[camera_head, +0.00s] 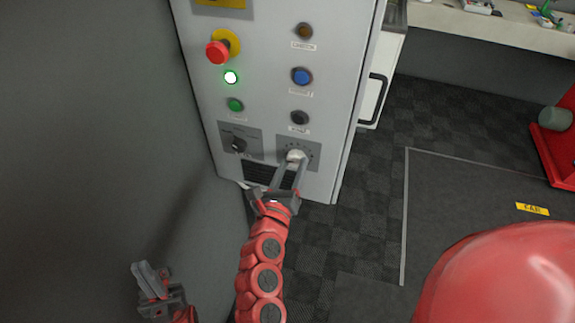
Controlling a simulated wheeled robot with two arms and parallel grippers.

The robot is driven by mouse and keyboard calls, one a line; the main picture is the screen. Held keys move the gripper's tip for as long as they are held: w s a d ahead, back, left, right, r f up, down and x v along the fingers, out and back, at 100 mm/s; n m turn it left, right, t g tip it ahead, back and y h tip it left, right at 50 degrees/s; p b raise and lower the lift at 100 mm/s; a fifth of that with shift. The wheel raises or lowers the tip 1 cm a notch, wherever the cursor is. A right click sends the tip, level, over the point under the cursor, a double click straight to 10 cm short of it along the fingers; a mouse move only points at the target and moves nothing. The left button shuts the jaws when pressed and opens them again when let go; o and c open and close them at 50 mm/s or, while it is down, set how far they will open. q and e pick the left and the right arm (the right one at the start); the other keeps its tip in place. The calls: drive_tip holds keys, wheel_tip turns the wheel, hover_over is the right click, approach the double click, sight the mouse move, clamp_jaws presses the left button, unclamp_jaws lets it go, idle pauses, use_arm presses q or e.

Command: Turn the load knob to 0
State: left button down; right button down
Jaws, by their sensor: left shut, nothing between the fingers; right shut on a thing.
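The load knob (296,154) is a pale round knob on a grey plate with dial marks, low on the right of the light grey control cabinet (270,95). My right gripper (293,163) reaches up from below and is shut on this knob. Its fingers cover part of the knob, and I cannot read the setting. My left gripper (147,273) is shut and empty at the lower left, well away from the cabinet.
A black selector knob (239,145) sits left of the load knob. Above are a red emergency button (217,52), a lit green lamp (231,77), a green button (235,104), a blue button (301,76) and a black button (299,117). A dark wall (90,120) stands left.

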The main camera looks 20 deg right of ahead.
drive_tip(key=n+p, duration=0.1)
drive_tip(key=n, duration=0.2)
drive_tip(key=shift+r+n, duration=0.1)
drive_tip(key=shift+n, duration=0.2)
drive_tip(key=shift+d+n+p, duration=0.1)
drive_tip(key=shift+n+p, duration=0.45)
drive_tip(key=shift+n, duration=1.35)
drive_tip(key=c, duration=0.5)
unclamp_jaws()
drive_tip(key=shift+o, duration=1)
drive_tip(key=shift+d, duration=0.1)
drive_tip(key=shift+o, duration=0.2)
drive_tip(key=shift+w+d+f, duration=0.15)
drive_tip(key=shift+w+f, duration=0.1)
drive_tip(key=shift+s+a+r, duration=0.1)
drive_tip(key=shift+s+a, duration=0.25)
drive_tip(key=shift+a, duration=0.15)
drive_tip(key=b+v, duration=0.4)
drive_tip(key=v, duration=1.2)
